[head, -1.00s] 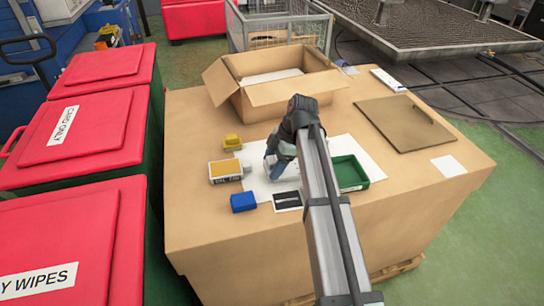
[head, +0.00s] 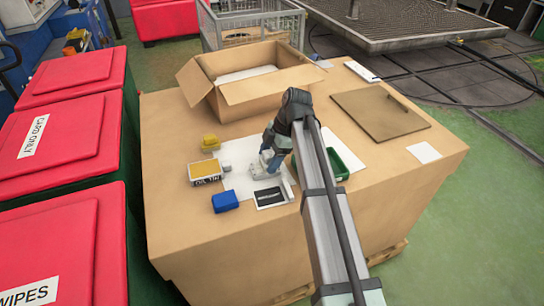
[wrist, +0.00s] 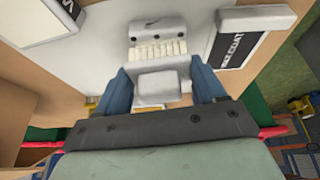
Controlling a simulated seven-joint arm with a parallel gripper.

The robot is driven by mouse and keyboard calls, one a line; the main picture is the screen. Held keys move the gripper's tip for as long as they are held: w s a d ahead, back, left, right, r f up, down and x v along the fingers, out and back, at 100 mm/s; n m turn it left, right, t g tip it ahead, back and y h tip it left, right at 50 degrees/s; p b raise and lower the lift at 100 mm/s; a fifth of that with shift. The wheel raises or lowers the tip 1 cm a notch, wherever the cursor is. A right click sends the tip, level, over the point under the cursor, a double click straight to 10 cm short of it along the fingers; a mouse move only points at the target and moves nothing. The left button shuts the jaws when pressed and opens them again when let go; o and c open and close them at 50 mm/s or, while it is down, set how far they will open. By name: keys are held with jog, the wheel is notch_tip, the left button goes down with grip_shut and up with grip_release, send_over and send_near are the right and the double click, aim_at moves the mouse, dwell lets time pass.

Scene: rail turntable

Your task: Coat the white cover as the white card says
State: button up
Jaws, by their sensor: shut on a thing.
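My gripper (wrist: 163,88) has its two blue fingers on either side of a pale block (wrist: 157,90). Beyond the block is a grey-white part with a row of white teeth and two dark holes (wrist: 158,28); I cannot tell whether they are one piece. In the head view my gripper (head: 268,158) is low over a white sheet (head: 238,180), with a whitish piece (head: 265,170) under it, likely the white cover.
A green tray (head: 349,160) is right, partly behind my arm. An open carton (head: 262,92), brown board (head: 380,112) and blank white card (head: 424,152) lie farther off.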

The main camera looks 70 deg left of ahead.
aim_at(252, 169)
jog(key=s, duration=0.5)
jog(key=shift+s+a, duration=0.25)
jog(key=shift+s, duration=0.05)
notch_tip(252, 169, up, 8)
dwell(0.5)
jog(key=shift+w, duration=0.1)
